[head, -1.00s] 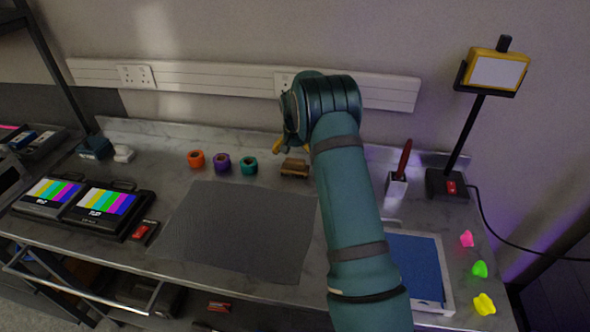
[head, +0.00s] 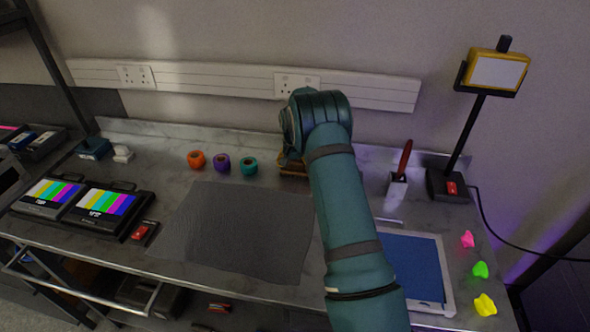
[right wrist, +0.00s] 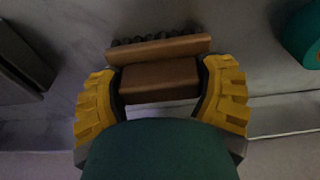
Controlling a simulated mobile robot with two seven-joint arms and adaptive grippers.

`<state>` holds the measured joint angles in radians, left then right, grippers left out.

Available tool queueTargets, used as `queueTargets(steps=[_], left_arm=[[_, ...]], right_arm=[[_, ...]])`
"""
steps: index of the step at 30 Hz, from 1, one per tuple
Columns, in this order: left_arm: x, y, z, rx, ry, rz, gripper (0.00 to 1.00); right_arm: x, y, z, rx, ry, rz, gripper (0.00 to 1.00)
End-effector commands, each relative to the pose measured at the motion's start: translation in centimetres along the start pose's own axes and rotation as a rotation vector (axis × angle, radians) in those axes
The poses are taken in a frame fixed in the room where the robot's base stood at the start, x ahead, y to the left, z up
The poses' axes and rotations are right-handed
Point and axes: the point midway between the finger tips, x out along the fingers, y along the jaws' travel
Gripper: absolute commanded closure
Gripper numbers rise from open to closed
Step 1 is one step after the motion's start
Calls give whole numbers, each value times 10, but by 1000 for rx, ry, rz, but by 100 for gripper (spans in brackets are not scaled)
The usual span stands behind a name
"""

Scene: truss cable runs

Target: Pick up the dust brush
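The dust brush (right wrist: 160,80) is a brown wooden block with a wider strip and dark bristles along one edge. In the head view only a small part of the brush (head: 293,171) shows at the back of the bench; my right arm covers the rest. My right gripper (right wrist: 162,72) has its two yellow fingers spread, one on each side of the brown block. The fingers are very close to the block's ends; whether they touch is hard to tell. My left gripper is not in view.
Orange (head: 196,160), purple (head: 221,163) and teal (head: 249,166) rolls stand left of the brush. A grey mat (head: 240,230) lies in front. A red-handled tool (head: 403,160), a lamp-like stand (head: 465,140) and a blue-floored tray (head: 415,265) are on the right.

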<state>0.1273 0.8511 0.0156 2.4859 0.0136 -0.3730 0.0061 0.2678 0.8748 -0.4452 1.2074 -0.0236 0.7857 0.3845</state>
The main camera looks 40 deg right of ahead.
Motion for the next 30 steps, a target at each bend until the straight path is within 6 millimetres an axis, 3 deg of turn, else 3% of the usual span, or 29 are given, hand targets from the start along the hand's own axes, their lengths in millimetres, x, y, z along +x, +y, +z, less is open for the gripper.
queueTargets(steps=[11, 24, 30], left_arm=[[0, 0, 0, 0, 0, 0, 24], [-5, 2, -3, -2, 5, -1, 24], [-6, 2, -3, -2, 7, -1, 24]], right_arm=[[-7, 0, -2, 0, 2, -1, 66], [-83, 0, -13, 1, 3, -2, 66], [-98, 0, -15, 0, 1, 0, 66]])
